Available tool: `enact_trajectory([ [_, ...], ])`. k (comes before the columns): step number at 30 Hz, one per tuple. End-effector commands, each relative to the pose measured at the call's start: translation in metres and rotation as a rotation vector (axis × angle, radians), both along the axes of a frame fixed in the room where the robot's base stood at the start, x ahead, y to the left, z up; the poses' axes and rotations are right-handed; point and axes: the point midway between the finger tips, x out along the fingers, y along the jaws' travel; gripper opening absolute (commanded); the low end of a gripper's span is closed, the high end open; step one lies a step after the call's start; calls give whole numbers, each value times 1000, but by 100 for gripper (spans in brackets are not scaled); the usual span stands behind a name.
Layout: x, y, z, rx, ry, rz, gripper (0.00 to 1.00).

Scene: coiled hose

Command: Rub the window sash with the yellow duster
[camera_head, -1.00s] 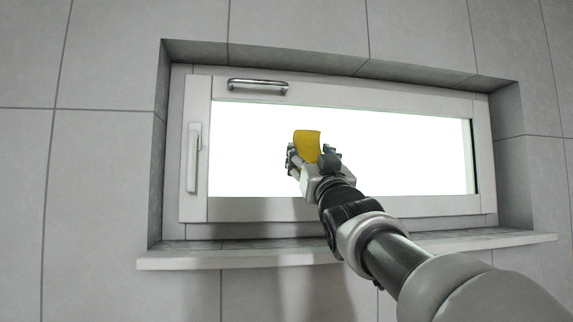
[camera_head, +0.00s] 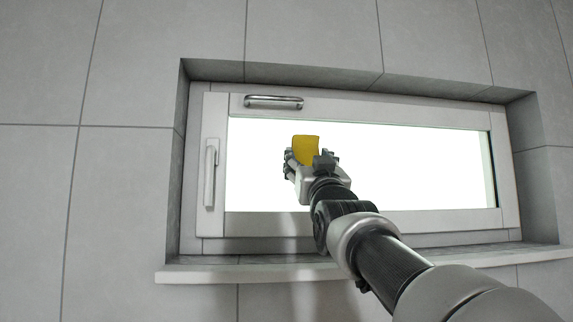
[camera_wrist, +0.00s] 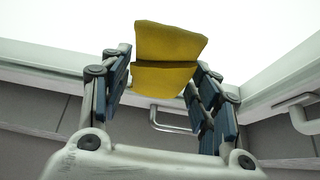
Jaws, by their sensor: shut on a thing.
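The yellow duster (camera_head: 306,149) is held upright in my gripper (camera_head: 311,158), in front of the bright glass in the head view. The wrist view shows the duster (camera_wrist: 168,55) folded between the two fingers of my gripper (camera_wrist: 163,72), which are shut on it. The window sash (camera_head: 360,113) is a pale grey frame around the glass, with its left, top, right and bottom rails visible. The duster appears left of the glass's middle, below the top rail. I cannot tell whether it touches anything.
A chrome bar handle (camera_head: 273,101) is on the top rail at left. A pale lever handle (camera_head: 210,173) is on the left rail. A sill (camera_head: 215,274) juts out below the window. The tiled recess (camera_head: 540,200) closes in the sides.

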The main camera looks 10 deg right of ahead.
Motion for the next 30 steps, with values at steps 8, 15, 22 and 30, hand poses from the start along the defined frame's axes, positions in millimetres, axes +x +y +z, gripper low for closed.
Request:
enact_trajectory([
  [8, 0, -10, 6, -1, -1, -3, 37],
  [15, 1, -32, 8, -1, 1, -5, 37],
  [22, 1, -40, 6, 0, 1, -1, 37],
  [30, 0, -61, 8, 1, 3, -3, 37],
])
